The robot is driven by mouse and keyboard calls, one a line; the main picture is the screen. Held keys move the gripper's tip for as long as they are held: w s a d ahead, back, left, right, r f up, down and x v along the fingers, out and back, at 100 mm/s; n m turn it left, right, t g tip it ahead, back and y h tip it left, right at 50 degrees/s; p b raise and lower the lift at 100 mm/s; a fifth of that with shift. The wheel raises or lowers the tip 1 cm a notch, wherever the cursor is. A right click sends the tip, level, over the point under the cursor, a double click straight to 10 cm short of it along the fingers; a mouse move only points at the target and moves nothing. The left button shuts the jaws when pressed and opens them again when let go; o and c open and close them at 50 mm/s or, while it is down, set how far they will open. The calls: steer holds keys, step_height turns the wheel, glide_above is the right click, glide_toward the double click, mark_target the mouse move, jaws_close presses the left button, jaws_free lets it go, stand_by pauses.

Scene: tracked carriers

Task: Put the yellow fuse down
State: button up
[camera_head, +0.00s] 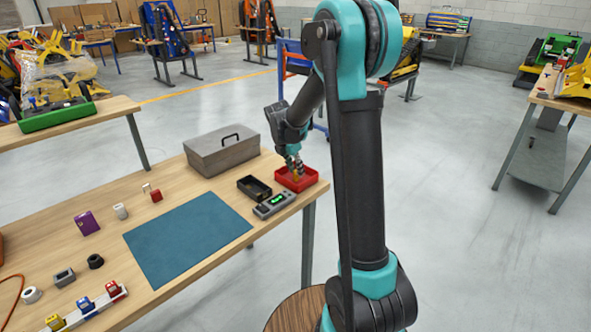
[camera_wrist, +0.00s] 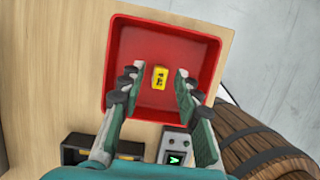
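The yellow fuse (camera_wrist: 159,77) shows in the wrist view as a small yellow block with dark markings, inside the red tray (camera_wrist: 117,50). It appears to lie on the tray floor. My gripper (camera_wrist: 157,83) is open above it, one finger on each side, with a visible gap between the fuse and both fingers. In the head view my gripper (camera_head: 295,170) points down over the red tray (camera_head: 312,179) at the table's far right corner. The fuse cannot be made out there.
A black bin (camera_head: 254,188) and a grey meter with a green display (camera_head: 274,204) stand beside the tray. A grey toolbox (camera_head: 222,150) is behind them. A blue mat (camera_head: 187,238) lies clear. A white strip (camera_head: 98,306) holds yellow, blue and red blocks. A barrel (camera_wrist: 258,145) stands beside the table.

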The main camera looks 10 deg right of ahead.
steer(key=v, duration=1.1)
steer(key=s+d+f+m+y, duration=0.1)
steer(key=s+f+m, duration=0.3)
steer(key=s+m, duration=0.4)
steer(key=s+d+f+m+t+y, duration=0.1)
steer(key=s+d+f+m, duration=0.2)
steer(key=s+f+m, duration=0.2)
steer(key=s+d+f+m+t, duration=0.1)
steer(key=s+f+m, duration=0.3)
steer(key=s+m, duration=0.8)
steer(key=s+d, duration=0.1)
steer(key=s, duration=0.2)
steer(key=shift+s+d+f+y, duration=0.2)
steer(key=shift+d+f+y, duration=0.1)
steer(key=shift+d+y, duration=0.1)
